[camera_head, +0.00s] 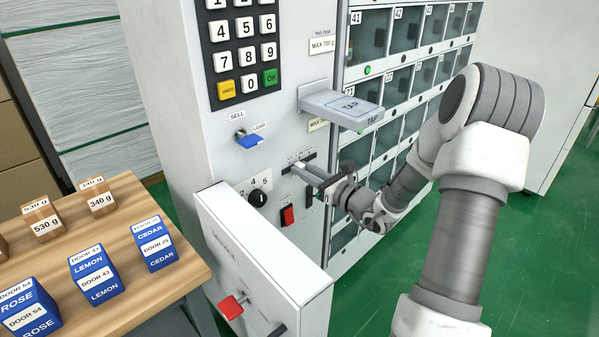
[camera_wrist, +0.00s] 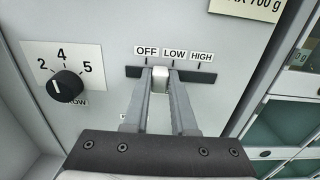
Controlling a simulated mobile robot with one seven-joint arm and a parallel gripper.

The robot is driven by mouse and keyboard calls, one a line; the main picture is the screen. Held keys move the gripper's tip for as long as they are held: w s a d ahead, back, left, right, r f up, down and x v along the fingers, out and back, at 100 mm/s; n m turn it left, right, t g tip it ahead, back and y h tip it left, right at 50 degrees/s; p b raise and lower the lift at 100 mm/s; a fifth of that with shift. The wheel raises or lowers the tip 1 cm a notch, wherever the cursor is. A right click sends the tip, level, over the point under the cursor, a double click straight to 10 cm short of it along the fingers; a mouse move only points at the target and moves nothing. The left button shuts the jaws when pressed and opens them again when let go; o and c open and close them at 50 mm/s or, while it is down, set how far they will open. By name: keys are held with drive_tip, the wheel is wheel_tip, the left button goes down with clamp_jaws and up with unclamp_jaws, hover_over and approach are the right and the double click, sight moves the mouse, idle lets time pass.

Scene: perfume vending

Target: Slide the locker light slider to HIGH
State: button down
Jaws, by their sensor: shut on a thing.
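The locker light slider (camera_wrist: 160,79) is a pale knob in a dark horizontal slot (camera_wrist: 205,78) with marks OFF, LOW and HIGH above it. In the wrist view the knob stands between the OFF and LOW marks. My gripper (camera_wrist: 160,88) is shut on the knob, one finger on each side. HIGH (camera_wrist: 202,56) lies to the right along the slot. In the head view my gripper (camera_head: 318,172) reaches the machine's front panel from the right, and its fingers hide most of the slider.
A numbered dial (camera_wrist: 66,86) sits left of the slot. Locker doors (camera_head: 405,30) are to the right.

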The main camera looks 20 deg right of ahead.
sight(310, 156)
drive_tip(key=d, duration=0.1)
drive_tip(key=w+d, duration=0.1)
drive_tip(key=d, duration=0.1)
drive_tip(key=w+d, duration=0.1)
drive_tip(key=d, duration=0.1)
drive_tip(key=shift+d+p, duration=0.1)
drive_tip(key=shift+p, duration=0.3)
drive_tip(key=c, duration=0.7)
unclamp_jaws()
drive_tip(key=shift+d, duration=0.1)
drive_tip(key=p+v, duration=0.3)
drive_tip(key=v, duration=1.4)
drive_tip(key=shift+s, duration=0.2)
